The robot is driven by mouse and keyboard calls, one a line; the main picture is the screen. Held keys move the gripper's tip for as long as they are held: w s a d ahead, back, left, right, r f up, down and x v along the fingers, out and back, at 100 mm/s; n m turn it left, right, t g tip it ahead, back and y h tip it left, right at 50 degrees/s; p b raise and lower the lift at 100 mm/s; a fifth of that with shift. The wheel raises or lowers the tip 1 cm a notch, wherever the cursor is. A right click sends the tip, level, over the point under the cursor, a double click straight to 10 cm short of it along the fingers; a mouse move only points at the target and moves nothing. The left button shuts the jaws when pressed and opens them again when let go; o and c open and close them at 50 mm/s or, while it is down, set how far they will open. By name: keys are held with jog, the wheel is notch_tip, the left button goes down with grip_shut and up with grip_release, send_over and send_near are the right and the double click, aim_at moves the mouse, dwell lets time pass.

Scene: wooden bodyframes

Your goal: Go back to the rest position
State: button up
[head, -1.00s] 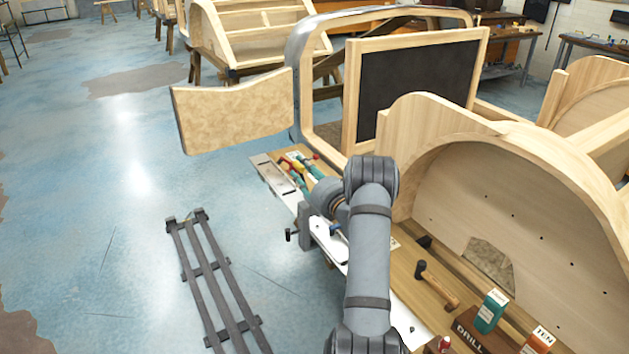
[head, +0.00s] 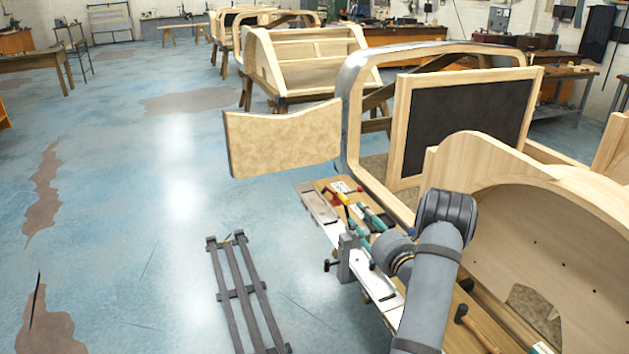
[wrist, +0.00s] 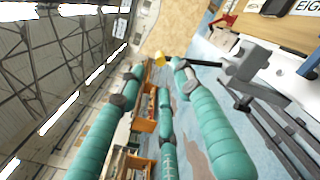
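My gripper (wrist: 157,72) has teal segmented fingers with grey bands, which fill the middle of the wrist view. The fingers stand apart, with a gap between their tips and nothing clearly held. A small yellow part with a dark handle (wrist: 160,61) shows by the tips; I cannot tell how far off it is. In the head view my arm reaches over the workbench (head: 318,205), and its wrist is beside the bench's front edge. Teal shapes (head: 376,216) there are partly hidden by the arm.
Wooden bodyframes stand behind the bench, with a dark panel (head: 455,120) and a large arched frame (head: 470,165) close to my arm. A pale curved panel (head: 283,138) juts out to the left. A hammer (head: 470,325) lies on the bench.

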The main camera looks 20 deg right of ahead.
aim_at(343, 197)
jog(key=shift+w, duration=0.15)
jog(key=w, duration=0.4)
jog(key=w+a, duration=0.1)
jog(key=w, duration=0.6)
jog(key=shift+w+a, duration=0.3)
jog(key=shift+f, duration=0.1)
jog(key=shift+a, duration=0.15)
